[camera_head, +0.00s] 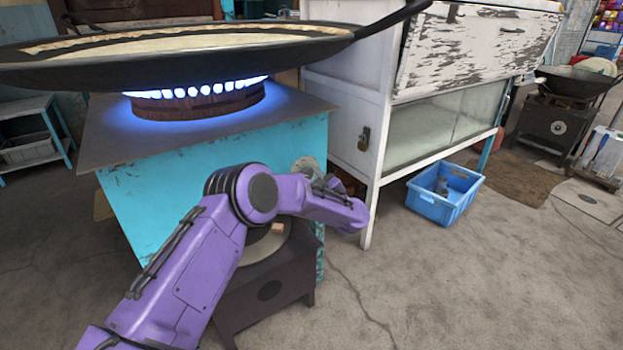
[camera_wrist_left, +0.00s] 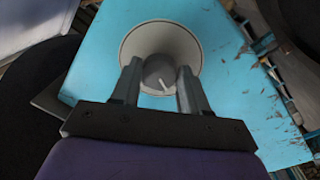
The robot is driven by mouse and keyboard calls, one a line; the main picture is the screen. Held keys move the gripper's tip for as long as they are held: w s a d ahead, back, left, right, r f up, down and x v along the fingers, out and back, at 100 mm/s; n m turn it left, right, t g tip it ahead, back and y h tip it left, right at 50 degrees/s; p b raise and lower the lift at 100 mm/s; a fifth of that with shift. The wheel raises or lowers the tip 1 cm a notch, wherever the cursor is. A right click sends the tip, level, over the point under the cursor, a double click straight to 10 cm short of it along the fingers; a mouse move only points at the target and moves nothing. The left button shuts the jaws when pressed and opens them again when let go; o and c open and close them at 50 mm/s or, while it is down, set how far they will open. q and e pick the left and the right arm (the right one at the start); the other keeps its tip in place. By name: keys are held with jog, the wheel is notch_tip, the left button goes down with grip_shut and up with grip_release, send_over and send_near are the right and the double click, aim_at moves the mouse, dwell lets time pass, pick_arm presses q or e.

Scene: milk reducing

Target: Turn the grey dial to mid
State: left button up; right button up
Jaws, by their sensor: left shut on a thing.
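The grey dial (camera_wrist_left: 157,67) sits in a round pale disc (camera_wrist_left: 161,31) on the turquoise side of the stove (camera_head: 150,190). A short white mark on the dial points toward the lower right in the wrist view. My left gripper (camera_wrist_left: 159,76) has its two fingers on either side of the dial and is shut on it. In the head view the left gripper (camera_head: 316,180) is at the right part of the stove's turquoise face, where the dial itself is mostly hidden. My right gripper is not in view.
A lit blue flame (camera_head: 205,92) burns under a wide black pan (camera_head: 330,52) on the stove. A white cabinet (camera_head: 345,110) stands close to the right. A blue crate (camera_head: 440,205) is on the floor, with open floor in front.

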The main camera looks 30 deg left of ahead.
pick_arm(q)
jog(key=shift+f+n, duration=0.1)
jog(key=shift+n, duration=1)
jog(key=o, duration=1.1)
jog(key=shift+c, duration=0.2)
jog(key=shift+s+d, duration=0.1)
jog(key=shift+d, duration=0.05)
jog(key=p+v, duration=0.2)
jog(key=v, duration=0.8)
